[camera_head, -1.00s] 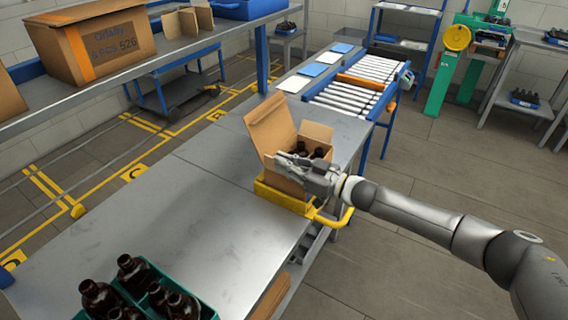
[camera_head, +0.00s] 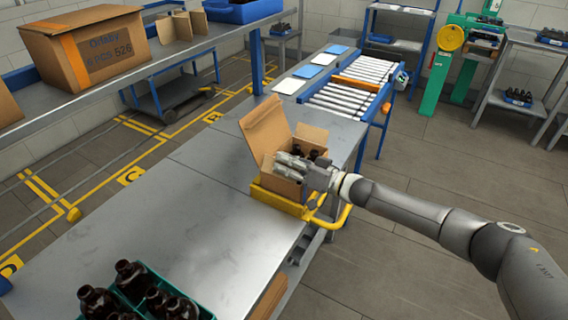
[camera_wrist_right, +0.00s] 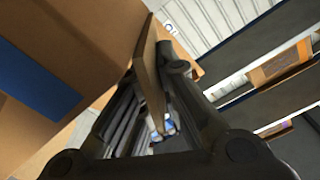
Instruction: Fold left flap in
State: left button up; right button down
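An open cardboard box (camera_head: 287,187) stands in a yellow holder (camera_head: 275,203) at the table's right edge. Its left flap (camera_head: 264,128) stands up and leans outward. Another flap (camera_head: 312,133) stands up at the far right. Dark bottles (camera_head: 313,154) show inside. My right gripper (camera_head: 284,162) is at the box's near side, over its opening. In the right wrist view, a cardboard panel (camera_wrist_right: 149,70) seen edge-on lies between the gripper's two fingers (camera_wrist_right: 155,75). I cannot tell whether they clamp it. My left gripper is not in view.
A green crate of amber bottles (camera_head: 200,308) is at the near end of the metal table (camera_head: 200,225). A roller conveyor (camera_head: 345,98) lies beyond the box. A shelf at left holds a large carton (camera_head: 90,50). The table's middle is clear.

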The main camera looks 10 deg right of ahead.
dwell(0.4)
jog(key=c, duration=1.7)
grip_release()
jog(key=shift+o, duration=0.2)
jog(key=shift+d, duration=0.1)
jog(key=v, duration=1.2)
